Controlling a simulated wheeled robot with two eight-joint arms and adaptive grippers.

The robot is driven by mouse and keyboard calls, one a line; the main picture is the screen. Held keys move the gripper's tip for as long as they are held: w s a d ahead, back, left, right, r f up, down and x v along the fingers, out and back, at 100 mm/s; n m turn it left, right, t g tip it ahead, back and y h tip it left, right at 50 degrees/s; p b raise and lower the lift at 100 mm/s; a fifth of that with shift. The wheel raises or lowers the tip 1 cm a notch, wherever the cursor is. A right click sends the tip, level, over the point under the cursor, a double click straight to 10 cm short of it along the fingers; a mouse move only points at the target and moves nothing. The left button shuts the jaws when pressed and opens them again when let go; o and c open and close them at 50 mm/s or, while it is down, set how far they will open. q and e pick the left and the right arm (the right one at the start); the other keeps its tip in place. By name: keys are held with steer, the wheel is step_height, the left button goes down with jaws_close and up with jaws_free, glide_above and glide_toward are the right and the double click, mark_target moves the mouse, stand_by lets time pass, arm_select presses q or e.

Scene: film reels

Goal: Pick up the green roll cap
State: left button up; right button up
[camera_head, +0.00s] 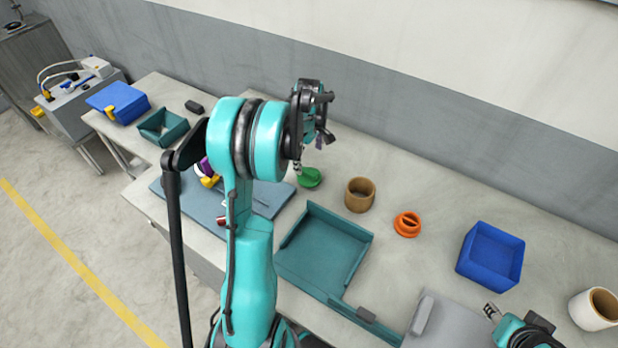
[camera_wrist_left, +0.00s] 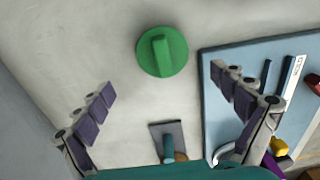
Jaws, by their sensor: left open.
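The green roll cap (camera_head: 311,178) is a round disc with a raised grip bar, lying on the pale table. In the left wrist view the green cap (camera_wrist_left: 162,52) lies ahead of the fingertips, centred between them and apart from both. My left gripper (camera_head: 300,166) hangs above the cap in the head view. In the left wrist view my left gripper (camera_wrist_left: 163,80) is spread wide and empty. My right gripper (camera_head: 492,312) shows only partly at the lower right, and its opening is not clear.
A blue-grey mat (camera_wrist_left: 207,110) with tools lies just right of the cap. A brown ring (camera_head: 360,194), an orange cap (camera_head: 407,224), a teal tray (camera_head: 367,250) and a blue bin (camera_head: 490,256) stand farther right. Table left of the cap is bare in the wrist view.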

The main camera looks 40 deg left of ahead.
mark_target(308, 171)
arm_select(q)
step_height(308, 171, down, 2)
steer(key=f, duration=0.1)
steer(key=f+b, duration=0.2)
steer(key=shift+s+f, duration=0.3)
steer(key=shift+w+a+f, duration=0.1)
steer(key=shift+f, duration=0.25)
steer(key=shift+r, duration=0.1)
steer(key=c, duration=1.3)
steer(key=shift+s+r, duration=0.1)
steer(key=shift+s, duration=0.1)
steer(key=c, duration=0.7)
jaws_close()
steer(key=shift+d, duration=0.2)
